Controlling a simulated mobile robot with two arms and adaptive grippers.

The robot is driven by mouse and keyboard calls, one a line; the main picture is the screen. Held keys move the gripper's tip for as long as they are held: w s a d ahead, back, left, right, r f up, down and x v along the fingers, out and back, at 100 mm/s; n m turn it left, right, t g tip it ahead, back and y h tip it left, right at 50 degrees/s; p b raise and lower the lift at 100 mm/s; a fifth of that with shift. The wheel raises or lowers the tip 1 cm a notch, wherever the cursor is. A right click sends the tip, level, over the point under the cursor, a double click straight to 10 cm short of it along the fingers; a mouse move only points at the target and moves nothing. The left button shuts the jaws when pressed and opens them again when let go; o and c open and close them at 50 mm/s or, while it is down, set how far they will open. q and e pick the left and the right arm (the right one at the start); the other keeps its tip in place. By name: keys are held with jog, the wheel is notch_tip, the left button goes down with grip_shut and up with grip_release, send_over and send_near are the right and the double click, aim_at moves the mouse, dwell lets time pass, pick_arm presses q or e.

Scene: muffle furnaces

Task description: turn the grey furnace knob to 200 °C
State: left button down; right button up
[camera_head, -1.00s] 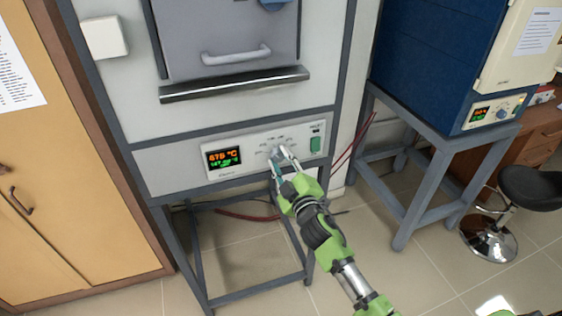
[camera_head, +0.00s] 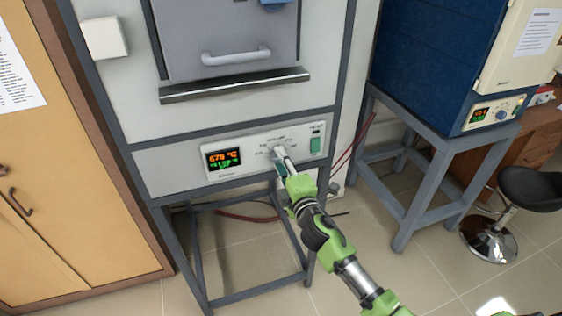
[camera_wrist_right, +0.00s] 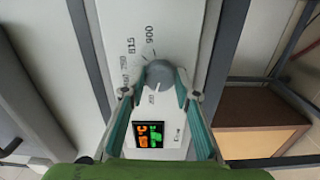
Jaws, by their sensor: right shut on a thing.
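The grey furnace's knob (camera_head: 279,151) sits on the white control panel (camera_head: 259,163), right of the display (camera_head: 223,159). The display shows about 678 °C in orange, with a green line below. My right gripper (camera_head: 282,159) is shut on the knob, its fingers reaching up from below right. In the right wrist view, the round grey knob (camera_wrist_right: 158,74) shows between the two fingertips (camera_wrist_right: 159,94). Labels 815 and 900 lie above it there; a small label below it is too blurred to read. The knob's exact setting cannot be told. My left gripper is not in view.
A green switch (camera_head: 315,145) is on the panel right of the knob. The furnace door handle (camera_head: 236,57) and a metal ledge (camera_head: 235,86) are above. A blue furnace (camera_head: 430,65) on a stand and a black stool (camera_head: 532,188) are at the right.

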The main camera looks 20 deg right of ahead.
dwell(0.4)
jog(key=o, duration=1.1)
jog(key=s, duration=1.2)
jog(key=shift+d, duration=0.25)
